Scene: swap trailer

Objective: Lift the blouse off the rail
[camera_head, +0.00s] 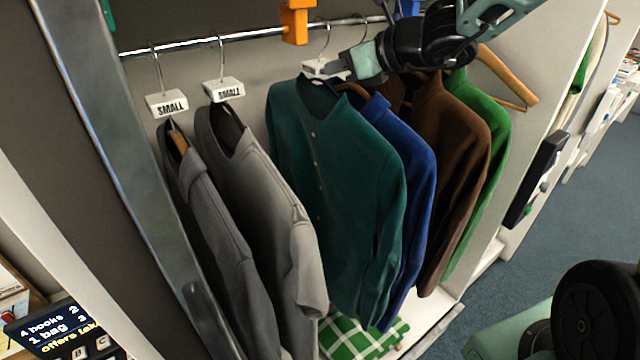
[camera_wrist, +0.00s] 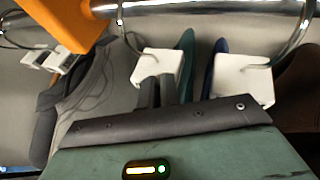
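A teal buttoned garment (camera_head: 330,165), which looks like the blouse, hangs from the chrome rail (camera_head: 250,33) at mid-picture. My gripper (camera_head: 325,70) reaches in from the right at the top of this garment, just below the rail, beside its hanger hook. Teal and blue garment edges show behind the gap. I cannot tell whether the fingers touch the hanger. The hanger's neck is partly hidden by the gripper.
Two grey garments (camera_head: 255,190) with SMALL tags hang left. An orange divider (camera_head: 295,22) sits on the rail, close to my gripper. Blue (camera_head: 412,150), brown (camera_head: 455,140) and green (camera_head: 490,110) garments hang close on the right. Green checked cloth (camera_head: 360,338) lies below.

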